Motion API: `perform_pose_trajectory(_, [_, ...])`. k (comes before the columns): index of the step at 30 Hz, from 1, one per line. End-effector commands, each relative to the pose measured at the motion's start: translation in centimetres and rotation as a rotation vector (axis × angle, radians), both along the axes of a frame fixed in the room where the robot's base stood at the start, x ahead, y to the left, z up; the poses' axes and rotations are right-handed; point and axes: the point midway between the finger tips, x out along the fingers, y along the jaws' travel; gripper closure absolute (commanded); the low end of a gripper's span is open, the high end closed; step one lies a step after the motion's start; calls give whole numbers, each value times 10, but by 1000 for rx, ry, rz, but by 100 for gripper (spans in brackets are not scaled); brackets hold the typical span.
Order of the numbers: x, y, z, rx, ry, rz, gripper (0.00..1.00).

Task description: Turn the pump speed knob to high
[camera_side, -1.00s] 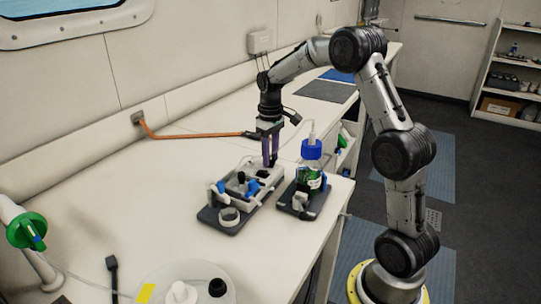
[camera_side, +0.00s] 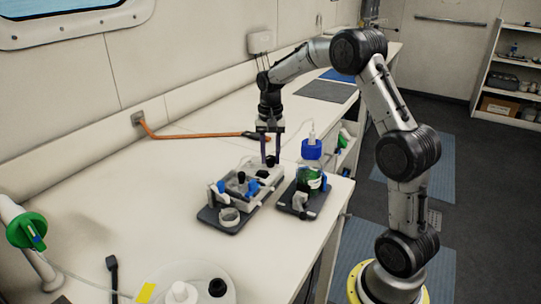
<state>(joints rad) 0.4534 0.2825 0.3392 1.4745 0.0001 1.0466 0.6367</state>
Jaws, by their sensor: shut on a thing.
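The pump unit (camera_side: 222,206) is a dark base with a light grey body, blue parts and a black post, standing on the white bench. My gripper (camera_side: 270,161) points straight down at the far end of this unit. Its two dark fingers show side by side with a gap between them, and the tips come down on the pump speed knob, which they hold. The knob is small and mostly hidden by the fingertips, so its pointer and any speed marks cannot be read.
A bottle with a blue cap and green label (camera_side: 309,176) stands on its own dark base close to the right. An orange cable (camera_side: 190,136) crosses the bench behind. A round clear vessel (camera_side: 185,285) and a green-ended fixture (camera_side: 27,230) are in the near left.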

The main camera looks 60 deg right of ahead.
Motion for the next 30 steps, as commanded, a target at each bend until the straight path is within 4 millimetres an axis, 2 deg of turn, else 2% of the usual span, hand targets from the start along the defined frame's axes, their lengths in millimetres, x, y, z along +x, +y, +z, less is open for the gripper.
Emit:
perform_pose_trajectory(12, [1, -1, 3, -3, -6, -193, 100])
perform_pose_trajectory(29, [1, -1, 3, -3, -7, -221, 100])
perform_pose_trajectory(30, [1, -1, 3, -3, -7, -221, 59])
